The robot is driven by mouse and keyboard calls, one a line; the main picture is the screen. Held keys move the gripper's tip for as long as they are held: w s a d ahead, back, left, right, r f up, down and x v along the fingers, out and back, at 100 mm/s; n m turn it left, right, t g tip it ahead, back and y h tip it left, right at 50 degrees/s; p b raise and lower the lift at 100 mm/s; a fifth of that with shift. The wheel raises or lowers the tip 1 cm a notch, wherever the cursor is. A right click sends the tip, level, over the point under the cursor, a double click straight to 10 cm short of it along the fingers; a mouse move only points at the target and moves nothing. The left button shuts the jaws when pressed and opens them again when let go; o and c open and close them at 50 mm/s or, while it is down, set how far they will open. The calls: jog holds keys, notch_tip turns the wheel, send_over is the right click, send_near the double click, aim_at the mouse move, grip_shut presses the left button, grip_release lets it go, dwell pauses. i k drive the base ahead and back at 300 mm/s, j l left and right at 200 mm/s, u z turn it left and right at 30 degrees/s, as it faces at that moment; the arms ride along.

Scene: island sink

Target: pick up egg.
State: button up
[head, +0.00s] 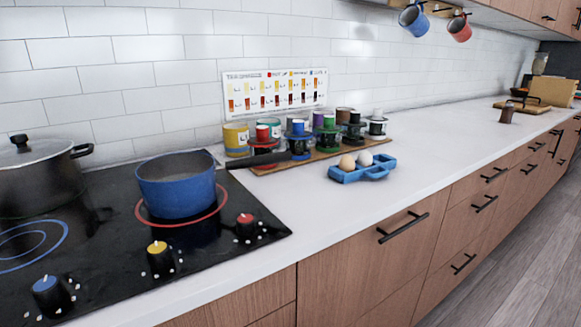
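A brown egg (347,163) and a white egg (365,158) sit side by side in a blue egg holder (376,172). The holder stands on the white counter, to the right of the stove and in front of a wooden board with colored containers. The front of the holder looks empty of eggs. My gripper is not in view.
A blue pan (176,186) with a dark handle stands on the black stove (110,255), its handle reaching toward the containers (298,130). A dark pot (38,175) stands at left. Mugs (414,20) hang above. The counter (440,150) right of the holder is clear.

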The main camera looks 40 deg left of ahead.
aim_at(347, 163)
jog(key=u, duration=1.35)
